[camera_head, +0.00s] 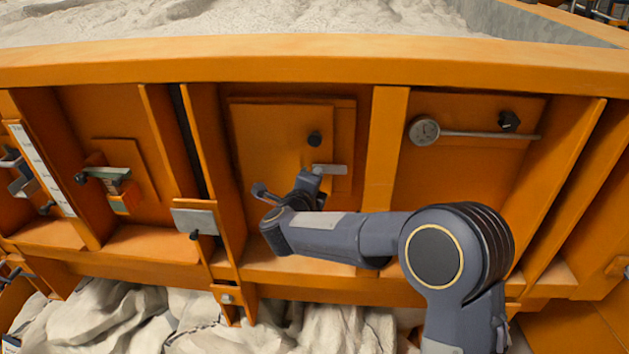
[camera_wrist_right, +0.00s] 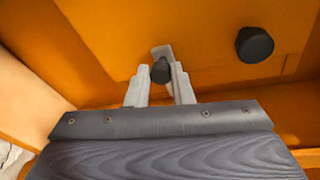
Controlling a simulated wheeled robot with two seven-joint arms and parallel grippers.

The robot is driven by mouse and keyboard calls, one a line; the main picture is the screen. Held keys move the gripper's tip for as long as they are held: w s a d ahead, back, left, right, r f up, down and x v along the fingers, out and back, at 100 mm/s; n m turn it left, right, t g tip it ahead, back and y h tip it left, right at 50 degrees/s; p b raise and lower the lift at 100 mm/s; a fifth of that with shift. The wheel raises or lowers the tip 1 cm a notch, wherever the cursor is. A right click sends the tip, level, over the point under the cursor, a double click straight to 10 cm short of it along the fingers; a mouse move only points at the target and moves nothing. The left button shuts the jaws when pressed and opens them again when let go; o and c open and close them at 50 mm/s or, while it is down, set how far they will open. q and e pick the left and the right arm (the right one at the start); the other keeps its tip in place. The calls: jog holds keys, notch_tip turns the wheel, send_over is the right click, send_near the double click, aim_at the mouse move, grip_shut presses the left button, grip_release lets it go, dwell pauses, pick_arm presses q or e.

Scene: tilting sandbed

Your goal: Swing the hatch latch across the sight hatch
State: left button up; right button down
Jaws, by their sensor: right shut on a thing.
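The sight hatch (camera_head: 270,135) is an orange panel in the middle of the orange wall, with a dark round knob (camera_head: 314,139) near its right side. That knob also shows in the right wrist view (camera_wrist_right: 255,45). The hatch latch (camera_head: 332,169) is a short pale bar below the knob, lying nearly level across the panel's right edge. In the right wrist view its pale plate (camera_wrist_right: 161,50) shows behind a dark grip (camera_wrist_right: 160,72). My right gripper (camera_wrist_right: 160,80) is shut on this grip, one finger on each side. It hides the latch's left end in the head view. My left gripper is out of view.
A dial with a long rod (camera_head: 425,131) is on the panel to the right. Upright orange ribs (camera_head: 384,150) flank the hatch. Pale crumpled cloth (camera_head: 150,315) lies below.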

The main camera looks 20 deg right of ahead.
jog(key=c, duration=1.3)
grip_release()
jog(key=b+v, duration=0.2)
jog(key=v, duration=0.6)
jog(key=shift+w+r, duration=0.1)
jog(key=s+r+n+t+y, duration=0.1)
jog(key=s+n+t+y, duration=0.1)
jog(key=s+n+y, duration=0.85)
jog(key=s+f+n+g+y, duration=0.1)
jog(key=s+f+n+g, duration=0.2)
jog(key=s+f+n, duration=0.2)
jog(key=s+f+n+g+y, duration=0.1)
jog(key=s+f+n+g, duration=0.3)
jog(key=s+f, duration=0.3)
jog(key=s+f+n+g+y, duration=0.1)
jog(key=s+f+n+g, duration=0.3)
jog(key=s, duration=0.9)
jog(key=shift+s+d+f+n+y, duration=0.1)
jog(key=shift+f+n+y, duration=0.1)
jog(key=shift+f+n, duration=0.4)
jog(key=shift+s+f+n+y, duration=0.15)
jog(key=shift+f+n, duration=0.2)
jog(key=shift+n, duration=0.4)
